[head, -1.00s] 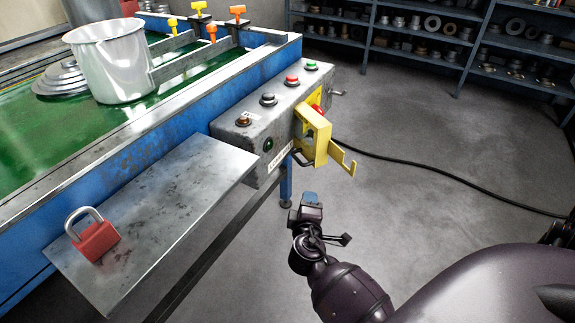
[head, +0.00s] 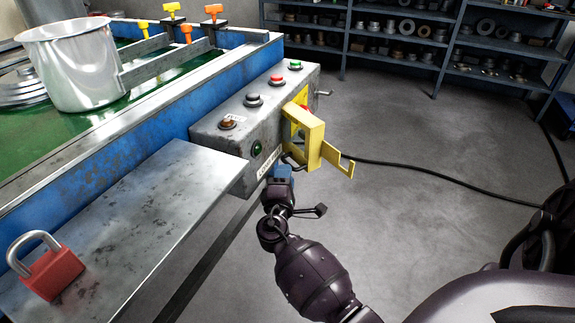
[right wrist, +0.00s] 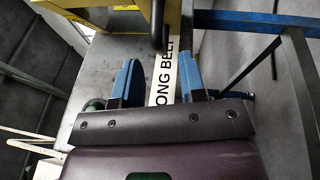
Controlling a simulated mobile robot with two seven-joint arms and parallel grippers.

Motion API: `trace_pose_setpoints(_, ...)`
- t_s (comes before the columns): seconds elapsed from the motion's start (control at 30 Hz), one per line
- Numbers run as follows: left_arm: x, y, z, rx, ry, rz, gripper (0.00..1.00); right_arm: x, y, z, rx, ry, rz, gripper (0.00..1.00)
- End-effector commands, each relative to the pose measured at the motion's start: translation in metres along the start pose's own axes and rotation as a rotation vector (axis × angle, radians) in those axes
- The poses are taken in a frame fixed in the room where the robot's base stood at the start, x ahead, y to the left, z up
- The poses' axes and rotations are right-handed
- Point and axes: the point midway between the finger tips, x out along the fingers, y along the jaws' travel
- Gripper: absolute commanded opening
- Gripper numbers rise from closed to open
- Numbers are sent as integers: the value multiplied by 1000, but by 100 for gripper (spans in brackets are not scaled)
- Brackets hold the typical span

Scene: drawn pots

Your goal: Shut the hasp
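The yellow hasp (head: 311,138) is mounted on the end of the grey control box (head: 225,130), around a red knob. Its bent plate (head: 338,163) sticks out to the right, away from the box. Yellow metal (right wrist: 108,20) also shows at the top of the right wrist view. My right gripper (head: 281,171) is just below the hasp, near the box's lower corner. In the right wrist view its blue fingers (right wrist: 160,65) are apart with nothing between them; a dark bar (right wrist: 159,25) lies just beyond. Whether they touch anything is unclear. My left gripper is out of view.
A red padlock (head: 51,271) lies on the metal shelf (head: 150,215) at left. A large pot (head: 75,65) stands on the green belt (head: 30,148). A black cable (head: 420,172) crosses the floor. Racks (head: 400,40) stand at the back; open floor lies right of the box.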

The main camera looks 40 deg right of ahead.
Motion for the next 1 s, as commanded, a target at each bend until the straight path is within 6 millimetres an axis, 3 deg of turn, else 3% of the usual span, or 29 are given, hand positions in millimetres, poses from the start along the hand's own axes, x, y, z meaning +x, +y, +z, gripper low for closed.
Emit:
trace_pose_setpoints(0.1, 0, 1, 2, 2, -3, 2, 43, 19, -1, 0, -1, 0, 0, 38)
trace_pose_setpoints(0.3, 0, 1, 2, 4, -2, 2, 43, 40, -1, 0, -1, 1, -1, 38)
trace_pose_setpoints(0.7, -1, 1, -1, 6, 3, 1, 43, 46, -1, 0, 0, 1, -1, 38)
trace_pose_setpoints(0.97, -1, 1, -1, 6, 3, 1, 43, 46, -1, 0, 0, 1, -1, 0)
trace_pose_setpoints(1.0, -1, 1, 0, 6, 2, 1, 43, 46, -1, 0, 0, 1, -1, 0)
